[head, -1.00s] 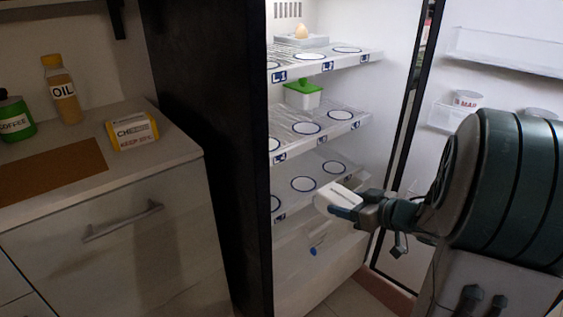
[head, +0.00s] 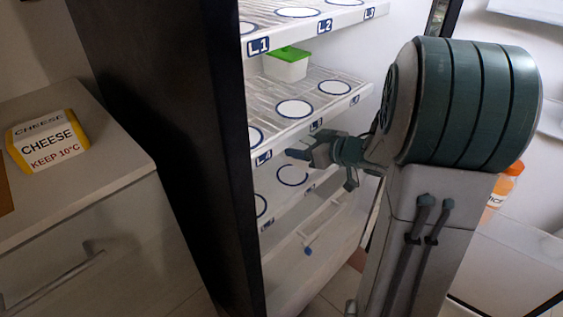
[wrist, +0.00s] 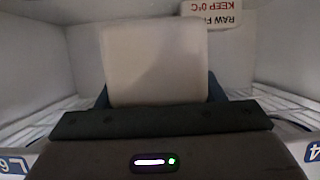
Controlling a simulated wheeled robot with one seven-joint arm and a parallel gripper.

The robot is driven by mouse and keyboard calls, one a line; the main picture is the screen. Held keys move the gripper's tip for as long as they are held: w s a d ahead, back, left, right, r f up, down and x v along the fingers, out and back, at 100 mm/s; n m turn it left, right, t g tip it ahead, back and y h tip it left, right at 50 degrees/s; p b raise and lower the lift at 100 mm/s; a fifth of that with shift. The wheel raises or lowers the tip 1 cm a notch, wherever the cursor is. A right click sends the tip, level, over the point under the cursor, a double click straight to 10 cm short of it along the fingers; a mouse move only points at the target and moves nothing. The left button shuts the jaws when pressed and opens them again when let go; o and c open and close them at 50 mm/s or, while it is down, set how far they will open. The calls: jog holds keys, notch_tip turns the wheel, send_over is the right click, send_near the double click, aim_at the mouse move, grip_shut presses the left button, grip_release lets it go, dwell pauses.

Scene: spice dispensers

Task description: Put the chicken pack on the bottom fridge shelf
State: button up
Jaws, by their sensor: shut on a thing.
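The pack in my gripper is a pale, blank-faced block in the wrist view (wrist: 155,62); no chicken label shows on it. My gripper (head: 300,154) is shut on it, at the front of the fridge by the edge of the middle shelf (head: 330,117). The pack is hidden in the head view. The bottom shelf (head: 283,213), with ringed spots, lies below my gripper. In the wrist view, labels 6 and 4 appear upside down at the lower corners.
A pack marked RAW F… (wrist: 210,14) sits deeper in the fridge. A green-lidded box (head: 287,66) stands on the middle shelf. The dark fridge side (head: 175,130) bounds the left. A cheese pack (head: 45,142) lies on the counter. An orange bottle (head: 503,187) is at the door.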

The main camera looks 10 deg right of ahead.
jog(key=b+x, duration=0.1)
jog(key=x, duration=0.4)
jog(key=f+b+x, duration=0.1)
jog(key=x, duration=0.1)
jog(key=shift+w+d+f+b, duration=0.15)
jog(key=shift+d+b, duration=0.05)
jog(key=shift+b, duration=0.1)
jog(key=shift+f+b, duration=1.35)
jog(key=shift+f, duration=0.6)
jog(key=shift+f, duration=0.2)
jog(key=o, duration=1.4)
jog(key=shift+c, duration=0.2)
